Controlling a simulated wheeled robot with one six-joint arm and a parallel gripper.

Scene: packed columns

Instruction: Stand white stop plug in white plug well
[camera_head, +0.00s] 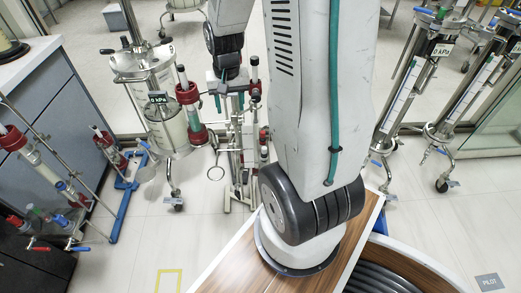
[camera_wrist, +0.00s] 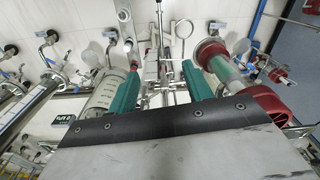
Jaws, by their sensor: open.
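My gripper (camera_wrist: 161,82) shows in the wrist view with its two teal fingers spread apart and nothing clearly held between them. In the head view my gripper (camera_head: 229,102) is small, beyond my arm, among stands and glass columns. A small pale cylindrical fitting (camera_wrist: 125,17) shows at the top of the wrist view, ahead of the left finger. I cannot tell whether it is the white stop plug. I cannot make out the white plug well for certain. My own arm hides part of the middle of the head view.
A large clear column vessel (camera_head: 165,110) stands left of my gripper. A red-capped column (camera_head: 190,108) is close beside it; a red-ended column (camera_wrist: 222,62) is near the right finger. A metal ring (camera_head: 215,173) sticks out below. More columns (camera_head: 405,90) stand at right. Open floor lies in front.

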